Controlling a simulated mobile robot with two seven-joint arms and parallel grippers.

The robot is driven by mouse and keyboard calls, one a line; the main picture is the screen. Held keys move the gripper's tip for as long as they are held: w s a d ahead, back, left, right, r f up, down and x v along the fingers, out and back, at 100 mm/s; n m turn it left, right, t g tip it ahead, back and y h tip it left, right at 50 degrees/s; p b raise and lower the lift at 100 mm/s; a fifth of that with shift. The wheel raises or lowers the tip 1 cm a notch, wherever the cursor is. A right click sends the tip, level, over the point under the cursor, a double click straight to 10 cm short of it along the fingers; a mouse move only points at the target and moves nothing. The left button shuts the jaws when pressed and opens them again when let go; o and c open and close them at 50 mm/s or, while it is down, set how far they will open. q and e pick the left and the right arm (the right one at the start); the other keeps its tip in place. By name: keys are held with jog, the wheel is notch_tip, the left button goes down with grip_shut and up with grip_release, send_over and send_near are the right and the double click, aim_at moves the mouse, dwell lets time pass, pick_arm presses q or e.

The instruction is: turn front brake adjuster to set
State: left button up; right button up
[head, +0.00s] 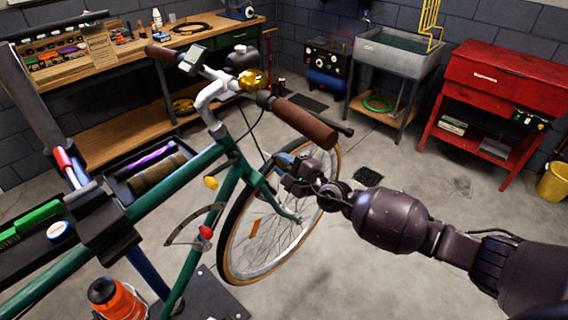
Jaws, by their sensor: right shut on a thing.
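A green bicycle (184,167) is held by a stand clamp (98,218) on its top tube. Its front wheel (236,240) is on the right side of the frame. My right gripper (284,162) reaches in from the right, beside the fork and the upper part of the front wheel, below the right brown grip (305,124). It is shut on a small part at the front brake, which I take to be the front brake adjuster. The fingers and wrist hide the adjuster, so its setting cannot be read. My left gripper is out of view.
The handlebar stem (213,94), brass bell (250,80) and a thin cable lie close above my right gripper. A wooden workbench (130,57) stands behind, a grey sink (391,62) and red cabinet (500,78) at back right. The floor right of the wheel is open.

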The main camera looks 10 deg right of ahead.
dwell(0.3)
jog(key=o, duration=0.9)
jog(key=v, duration=1.1)
jog(key=shift+w, duration=0.1)
